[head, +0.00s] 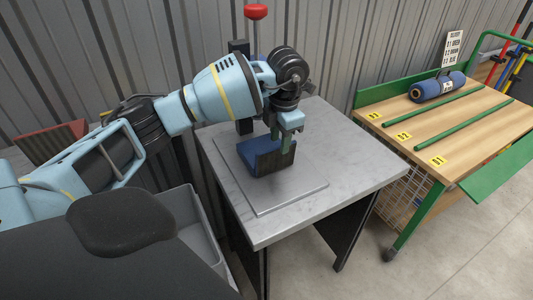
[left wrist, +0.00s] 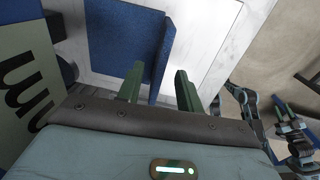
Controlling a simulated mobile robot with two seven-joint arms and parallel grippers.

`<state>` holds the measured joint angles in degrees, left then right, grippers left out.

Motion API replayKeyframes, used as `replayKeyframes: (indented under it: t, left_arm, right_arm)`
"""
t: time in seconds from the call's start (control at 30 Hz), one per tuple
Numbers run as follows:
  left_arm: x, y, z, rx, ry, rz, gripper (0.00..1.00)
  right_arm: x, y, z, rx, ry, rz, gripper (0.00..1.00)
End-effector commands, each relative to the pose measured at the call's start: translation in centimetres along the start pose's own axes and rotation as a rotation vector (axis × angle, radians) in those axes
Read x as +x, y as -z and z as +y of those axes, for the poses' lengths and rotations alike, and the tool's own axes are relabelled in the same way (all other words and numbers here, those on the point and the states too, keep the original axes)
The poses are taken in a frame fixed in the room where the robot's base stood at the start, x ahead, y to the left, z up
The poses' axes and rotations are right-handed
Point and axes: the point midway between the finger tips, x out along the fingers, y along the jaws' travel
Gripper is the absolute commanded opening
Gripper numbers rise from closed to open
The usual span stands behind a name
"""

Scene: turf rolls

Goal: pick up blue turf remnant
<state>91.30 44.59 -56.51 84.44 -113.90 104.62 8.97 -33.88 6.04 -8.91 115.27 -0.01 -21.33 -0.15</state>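The blue turf remnant (head: 262,151) stands on the grey plate of the metal-topped table in the head view. It looks bent, with a blue face and a dark face. In the left wrist view the remnant (left wrist: 122,40) shows as a wide blue face with an upright flap on its right. My left gripper (head: 288,139) is at the remnant's upper right edge, pointing down. Its green fingers (left wrist: 160,90) are apart, with the flap's near end between them and a gap at the right finger.
A dark post with a red knob (head: 256,12) stands behind the remnant. The table (head: 350,165) is clear to the right. A wooden cart (head: 440,115) holds green rods, yellow labels and a blue roll (head: 437,87). A grey bin (head: 205,240) stands left of the table.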

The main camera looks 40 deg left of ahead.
Motion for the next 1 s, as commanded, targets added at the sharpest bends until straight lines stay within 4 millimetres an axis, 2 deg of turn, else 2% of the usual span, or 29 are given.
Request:
replayKeyframes:
  t: [0.4,0.67,0.73,0.97,1.0]
  left_arm:
    - [4.7,0.2,-0.1,-0.001,0.000,0.000,0.36]
    - [5.1,0.1,-0.1,0.000,0.000,-0.001,0.36]
    - [5.0,0.1,-0.1,0.000,0.000,-0.001,0.31]
    - [5.0,0.1,-0.1,0.000,0.000,-0.001,0.01]
    - [5.0,0.1,-0.1,0.000,0.000,-0.001,0.00]
  right_arm:
    - [-0.1,0.6,0.0,0.000,-0.001,0.010,0.36]
    - [-0.1,0.7,0.0,0.000,-0.001,0.012,0.36]
    - [-0.1,0.7,0.0,0.000,-0.001,0.012,0.36]
    - [-0.1,0.7,0.0,0.000,-0.001,0.013,0.36]
    - [-0.1,0.7,0.0,0.000,-0.001,0.013,0.36]
